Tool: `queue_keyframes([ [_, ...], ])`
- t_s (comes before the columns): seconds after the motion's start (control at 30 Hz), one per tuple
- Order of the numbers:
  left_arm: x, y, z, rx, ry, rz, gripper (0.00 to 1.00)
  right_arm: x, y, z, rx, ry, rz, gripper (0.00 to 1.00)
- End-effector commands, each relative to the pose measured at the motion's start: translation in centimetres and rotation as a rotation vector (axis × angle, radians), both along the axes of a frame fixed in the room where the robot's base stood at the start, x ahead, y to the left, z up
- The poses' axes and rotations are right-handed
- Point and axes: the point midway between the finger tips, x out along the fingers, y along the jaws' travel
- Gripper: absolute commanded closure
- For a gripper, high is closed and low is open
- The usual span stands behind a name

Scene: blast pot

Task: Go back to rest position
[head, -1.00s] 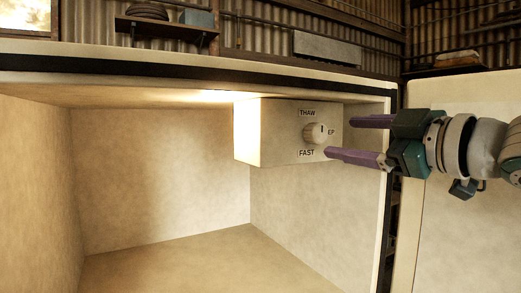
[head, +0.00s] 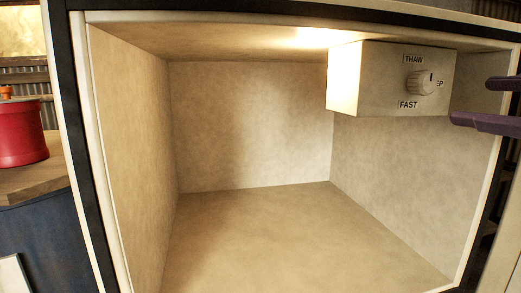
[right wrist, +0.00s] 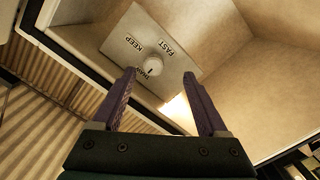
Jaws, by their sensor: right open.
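A pale control box (head: 345,80) is fixed high on the right inner wall of an open, empty freezer compartment (head: 255,230). Its round knob (head: 421,82) has a dark mark at the upper right in the head view, with THAW above and FAST below; KEEP is partly hidden by the knob. My right gripper (head: 472,101) is open and empty, its purple fingers to the right of the knob and apart from it. In the right wrist view the knob (right wrist: 155,64) lies ahead between the open fingers (right wrist: 158,76). My left gripper is not in view.
The freezer's right front edge (head: 485,200) is close to my right fingers. A red pot (head: 20,132) stands on a wooden-topped counter (head: 35,180) at the left. The space inside the compartment is free.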

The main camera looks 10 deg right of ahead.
Motion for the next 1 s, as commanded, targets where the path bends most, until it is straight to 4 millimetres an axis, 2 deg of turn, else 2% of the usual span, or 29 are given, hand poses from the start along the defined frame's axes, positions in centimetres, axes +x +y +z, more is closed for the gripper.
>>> queue_keyframes([
  [0.07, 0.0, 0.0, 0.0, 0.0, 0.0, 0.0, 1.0, -0.9, 0.2, -3.7, 0.046, 0.094, -0.049, 0.24],
  [0.17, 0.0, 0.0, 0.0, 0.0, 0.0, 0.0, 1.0, -3.5, 1.2, -10.3, 0.124, 0.285, -0.142, 0.24],
  [0.2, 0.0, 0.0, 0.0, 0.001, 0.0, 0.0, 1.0, -5.0, 1.9, -13.0, 0.158, 0.375, -0.179, 0.24],
  [0.3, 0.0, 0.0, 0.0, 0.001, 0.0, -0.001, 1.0, -9.2, 4.5, -18.7, 0.229, 0.593, -0.252, 0.24],
  [0.4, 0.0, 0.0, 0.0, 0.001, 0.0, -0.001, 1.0, -13.4, 7.2, -22.4, 0.287, 0.782, -0.3, 0.24],
  [0.5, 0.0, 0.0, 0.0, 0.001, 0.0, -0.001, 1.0, -17.4, 10.1, -24.7, 0.338, 0.948, -0.329, 0.24],
  [0.67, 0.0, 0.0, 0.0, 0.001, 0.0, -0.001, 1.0, -23.3, 14.8, -26.4, 0.414, 1.196, -0.347, 0.24],
  [0.73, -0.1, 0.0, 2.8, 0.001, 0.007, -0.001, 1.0, -23.6, 14.8, -23.5, 0.408, 1.21, -0.35, 0.24],
  [1.0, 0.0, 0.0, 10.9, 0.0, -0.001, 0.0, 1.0, -23.5, 14.7, -15.6, 0.405, 1.207, -0.35, 0.24],
])
